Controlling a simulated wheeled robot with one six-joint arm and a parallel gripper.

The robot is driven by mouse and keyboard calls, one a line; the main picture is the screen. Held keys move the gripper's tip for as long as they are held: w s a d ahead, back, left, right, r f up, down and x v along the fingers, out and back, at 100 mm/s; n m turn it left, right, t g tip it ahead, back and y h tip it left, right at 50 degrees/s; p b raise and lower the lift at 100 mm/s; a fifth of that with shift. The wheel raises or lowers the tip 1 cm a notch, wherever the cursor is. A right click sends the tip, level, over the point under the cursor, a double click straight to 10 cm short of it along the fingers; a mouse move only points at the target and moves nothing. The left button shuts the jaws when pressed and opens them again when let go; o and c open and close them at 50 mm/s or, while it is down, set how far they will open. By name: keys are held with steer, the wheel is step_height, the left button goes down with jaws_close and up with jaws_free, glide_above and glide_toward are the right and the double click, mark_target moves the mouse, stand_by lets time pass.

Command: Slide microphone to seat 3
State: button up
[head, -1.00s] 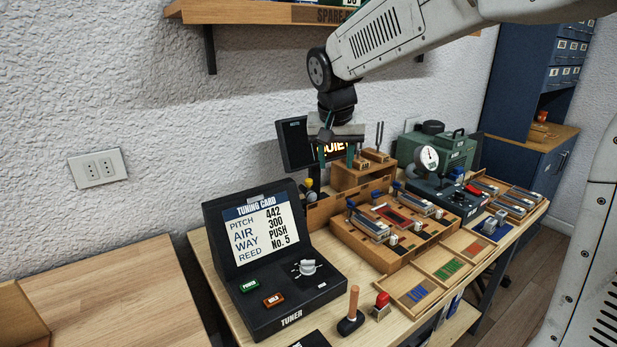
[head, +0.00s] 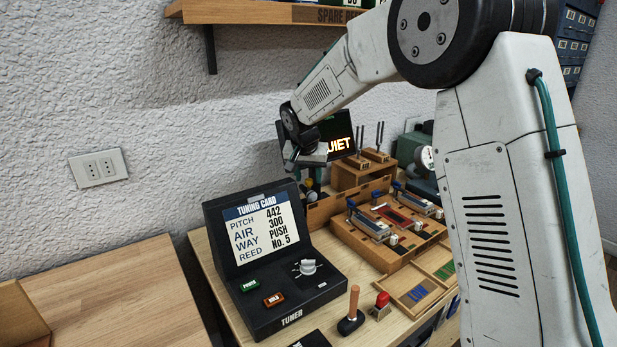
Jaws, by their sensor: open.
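No seat number is readable, so I cannot tell which is seat 3.
The black tuner (head: 262,262) with its tuning card stands at the front left. A wooden-handled tool (head: 354,305) and a red-topped piece (head: 381,303) stand in front. Tuning forks (head: 380,137) stand at the back. My arm hides the bench's right side.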

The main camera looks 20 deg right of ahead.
steer(key=shift+w+d+f, duration=0.1)
steer(key=shift+w+f, duration=0.05)
steer(key=shift+f, duration=0.25)
jaws_close()
steer(key=w+d, duration=0.3)
steer(key=d, duration=0.7)
steer(key=w+d, duration=0.3)
steer(key=d, duration=0.7)
steer(key=w+d, duration=0.3)
steer(key=d, duration=0.7)
steer(key=shift+w+d, duration=0.15)
steer(key=shift+w, duration=0.25)
